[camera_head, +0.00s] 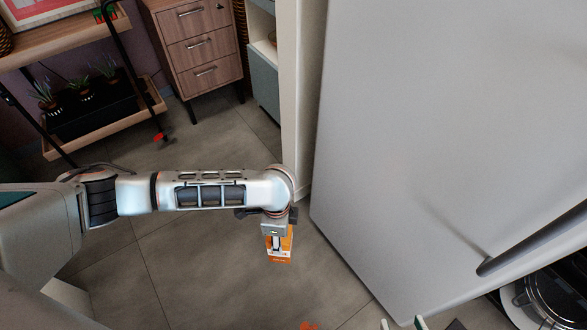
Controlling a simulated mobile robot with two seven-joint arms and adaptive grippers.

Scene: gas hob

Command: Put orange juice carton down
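The orange juice carton (281,257), orange and white, is at the end of my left arm, over the grey floor. My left gripper (277,240) points down at the carton's upper part and appears closed on it; the wrist and gripper body hide the carton's top. From above I cannot tell how high the carton is over the floor. Two pale fingertips of my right gripper (403,325) show at the bottom edge, spread apart with nothing visible between them. The rest of that gripper is out of frame.
A large pale grey fridge-like panel (430,130) with a dark bar handle (530,240) fills the right. A wooden drawer unit (195,45) and a plant shelf (105,130) stand at the back left. A pot (548,295) shows at lower right.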

